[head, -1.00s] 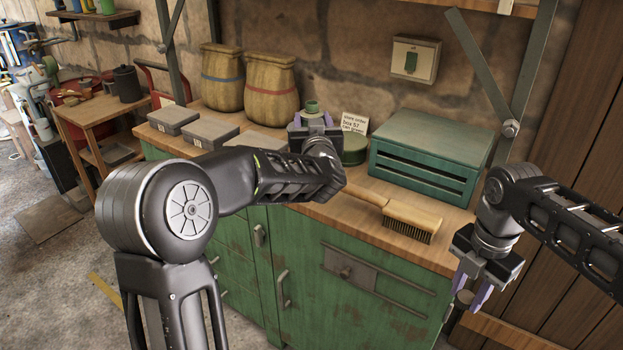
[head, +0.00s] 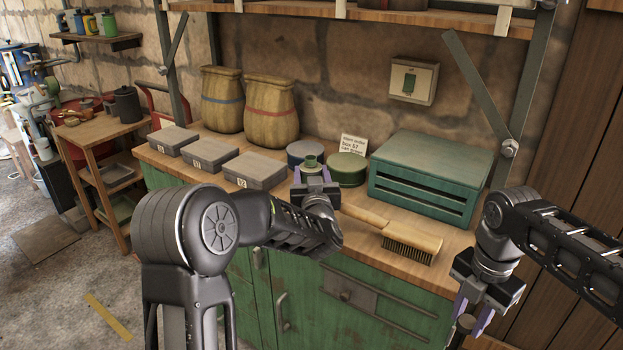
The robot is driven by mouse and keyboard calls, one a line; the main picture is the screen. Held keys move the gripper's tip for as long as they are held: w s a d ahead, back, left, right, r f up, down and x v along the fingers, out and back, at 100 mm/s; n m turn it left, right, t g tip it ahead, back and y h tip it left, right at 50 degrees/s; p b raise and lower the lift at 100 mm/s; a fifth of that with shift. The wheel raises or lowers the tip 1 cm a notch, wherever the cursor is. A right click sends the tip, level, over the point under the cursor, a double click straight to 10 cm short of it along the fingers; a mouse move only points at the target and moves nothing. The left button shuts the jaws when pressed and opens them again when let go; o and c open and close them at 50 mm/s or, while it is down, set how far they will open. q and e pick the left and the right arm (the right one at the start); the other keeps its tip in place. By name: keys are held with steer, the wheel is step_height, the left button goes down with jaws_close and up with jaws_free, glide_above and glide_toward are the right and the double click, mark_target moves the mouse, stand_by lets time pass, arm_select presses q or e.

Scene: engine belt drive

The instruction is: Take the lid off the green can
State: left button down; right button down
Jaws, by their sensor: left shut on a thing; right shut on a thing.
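A round green can (head: 346,172) stands on the bench beside a small sign, left of the green drawer box. Its top looks covered. My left gripper (head: 314,174) is in front of it and to its left, pointing up, shut on a small round green piece (head: 310,160) with a ringed top. I cannot tell whether this piece is a lid. My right gripper (head: 472,316) hangs off the bench's front right, pointing down, shut on a small brownish-grey round thing (head: 465,324), which is partly hidden.
A blue can (head: 304,149) stands behind my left gripper. Several grey boxes (head: 211,154) and two sacks (head: 270,110) are to the left. A brush (head: 409,240) lies in front of the green drawer box (head: 430,175), near the bench edge.

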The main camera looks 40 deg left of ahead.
arm_select(q)
steer(key=shift+f, duration=0.45)
steer(key=shift+f, duration=0.1)
arm_select(e)
steer(key=shift+f, duration=0.1)
arm_select(q)
steer(key=c, duration=0.6)
jaws_free()
steer(key=shift+f, duration=0.1)
steer(key=shift+s+d, duration=0.15)
steer(key=shift+d, duration=0.05)
steer(key=b+v, duration=0.1)
steer(key=v, duration=1)
steer(key=shift+s, duration=0.25)
arm_select(e)
steer(key=shift+f, duration=0.6)
arm_select(q)
steer(key=shift+d, duration=0.1)
